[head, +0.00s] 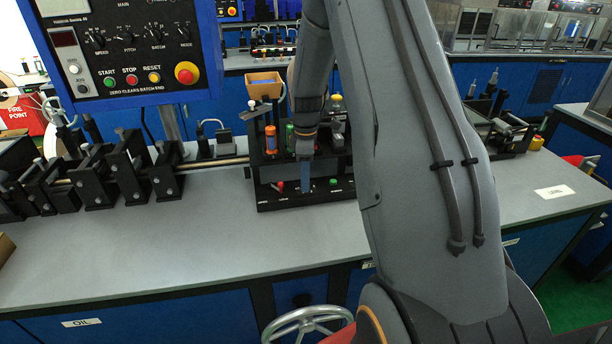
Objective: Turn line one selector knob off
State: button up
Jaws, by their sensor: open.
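A black control box (326,197) sits on the grey bench in the middle of the head view. Its low front ledge carries a small red-tipped control (280,186) and a green button (334,181), with labels too small to read. I cannot tell which control is the line one selector knob. My gripper (306,187) points down over this ledge, between the red-tipped control and the green button. It is open, and its blue-grey fingers overlap in this view. It hides part of the ledge behind it, and I cannot tell whether it touches anything there.
A blue-framed panel (137,90) with several knobs and buttons hangs at upper left. Black roller stands (127,168) line the bench to the left. Orange (270,139) and green posts rise behind the ledge. The bench front (200,235) is clear. A handwheel (308,322) sits below.

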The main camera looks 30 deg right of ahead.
jog(key=shift+f, duration=0.15)
jog(key=c, duration=1)
jog(key=shift+c, duration=0.2)
